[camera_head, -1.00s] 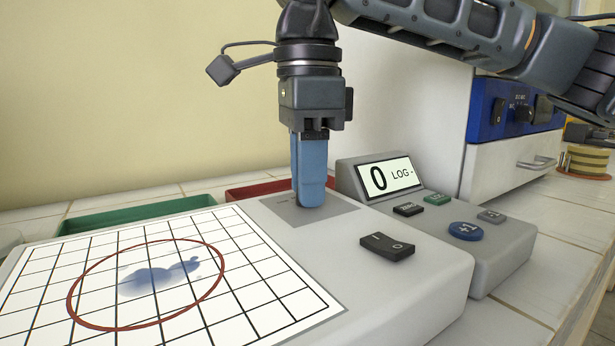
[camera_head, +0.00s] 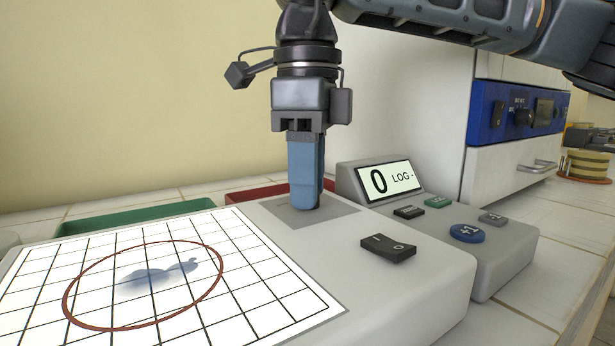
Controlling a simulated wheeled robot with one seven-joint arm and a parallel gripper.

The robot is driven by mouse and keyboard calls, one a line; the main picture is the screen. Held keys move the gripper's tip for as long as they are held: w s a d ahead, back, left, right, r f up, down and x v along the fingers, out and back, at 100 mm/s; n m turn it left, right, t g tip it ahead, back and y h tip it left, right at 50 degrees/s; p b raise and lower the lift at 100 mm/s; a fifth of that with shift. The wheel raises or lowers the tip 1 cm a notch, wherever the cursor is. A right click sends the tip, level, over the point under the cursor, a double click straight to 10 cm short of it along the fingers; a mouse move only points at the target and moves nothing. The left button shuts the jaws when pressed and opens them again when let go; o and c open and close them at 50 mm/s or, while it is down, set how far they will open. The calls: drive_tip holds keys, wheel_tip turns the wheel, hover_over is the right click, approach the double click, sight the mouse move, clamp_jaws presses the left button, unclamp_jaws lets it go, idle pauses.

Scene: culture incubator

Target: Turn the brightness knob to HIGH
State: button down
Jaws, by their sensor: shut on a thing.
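My gripper (camera_head: 306,205) points straight down over a grey square plate (camera_head: 338,211) on top of the white device with the lit grid. Its blue fingers are shut at the plate. The brightness knob is hidden behind the fingers, so its setting cannot be read. The white device (camera_head: 440,283) carries a black rocker switch (camera_head: 388,248) to the right of the plate. Its lit grid panel (camera_head: 240,285) bears a red ring (camera_head: 218,287).
A counter unit (camera_head: 490,262) stands right of the device, with a display (camera_head: 390,181) reading 0 and several buttons, one blue (camera_head: 466,233). A green tray (camera_head: 130,220) and a red tray (camera_head: 262,190) lie behind. A blue-panelled incubator (camera_head: 515,110) stands at the back right.

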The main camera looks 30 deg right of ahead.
drive_tip(key=c, duration=0.9)
unclamp_jaws()
drive_tip(key=shift+o, duration=0.2)
drive_tip(key=shift+r, duration=0.1)
drive_tip(key=shift+r+p, duration=1.15)
drive_tip(key=shift+r, duration=2.65)
